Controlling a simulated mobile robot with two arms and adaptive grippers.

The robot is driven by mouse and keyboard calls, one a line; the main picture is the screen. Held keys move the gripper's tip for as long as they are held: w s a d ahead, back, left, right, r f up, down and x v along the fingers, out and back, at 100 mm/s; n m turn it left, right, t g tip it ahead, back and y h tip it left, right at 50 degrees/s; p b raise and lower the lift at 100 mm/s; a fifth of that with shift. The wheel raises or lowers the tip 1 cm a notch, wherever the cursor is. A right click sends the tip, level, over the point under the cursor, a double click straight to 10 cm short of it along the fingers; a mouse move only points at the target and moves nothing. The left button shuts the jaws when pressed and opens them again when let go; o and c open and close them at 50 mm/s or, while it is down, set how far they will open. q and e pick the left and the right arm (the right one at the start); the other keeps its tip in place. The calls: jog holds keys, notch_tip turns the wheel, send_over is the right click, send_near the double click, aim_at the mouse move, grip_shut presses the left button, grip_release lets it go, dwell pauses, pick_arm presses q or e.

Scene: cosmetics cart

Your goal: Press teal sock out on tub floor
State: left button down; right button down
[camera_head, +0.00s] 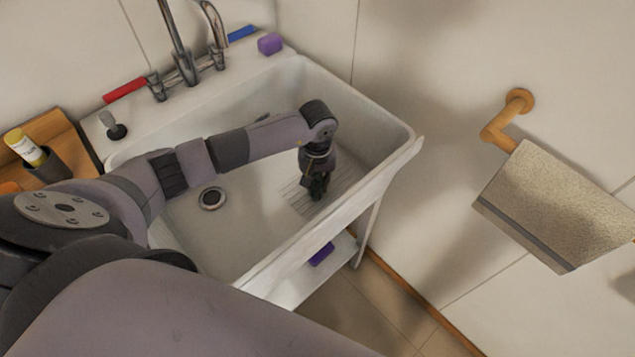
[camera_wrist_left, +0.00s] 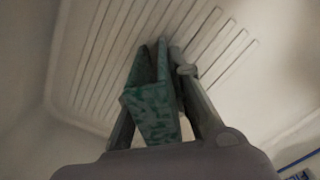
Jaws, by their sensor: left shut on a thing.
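The white tub (camera_head: 255,215) stands below the tap, with a round drain in its floor. My left gripper (camera_head: 318,190) reaches down into the tub near its right end, over the ribbed part of the floor. In the left wrist view my left gripper (camera_wrist_left: 172,85) is shut on the teal sock (camera_wrist_left: 150,112), a mottled teal, folded piece between the fingers. The ribbed tub floor (camera_wrist_left: 95,75) shows behind it; I cannot tell whether the sock touches it. In the head view the sock is hidden by the gripper. My right gripper is not in view.
Tub walls surround my left gripper. The tap (camera_head: 183,65), a purple block (camera_head: 270,43) and a dark-based stopper (camera_head: 116,128) are on the back ledge. A towel (camera_head: 560,205) hangs on the wall at right. Another purple thing (camera_head: 321,254) lies on the lower shelf.

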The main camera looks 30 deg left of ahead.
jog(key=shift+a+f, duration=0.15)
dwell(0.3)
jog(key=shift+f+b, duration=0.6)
jog(key=shift+b, duration=0.1)
dwell(1.2)
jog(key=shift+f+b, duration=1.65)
dwell(3.9)
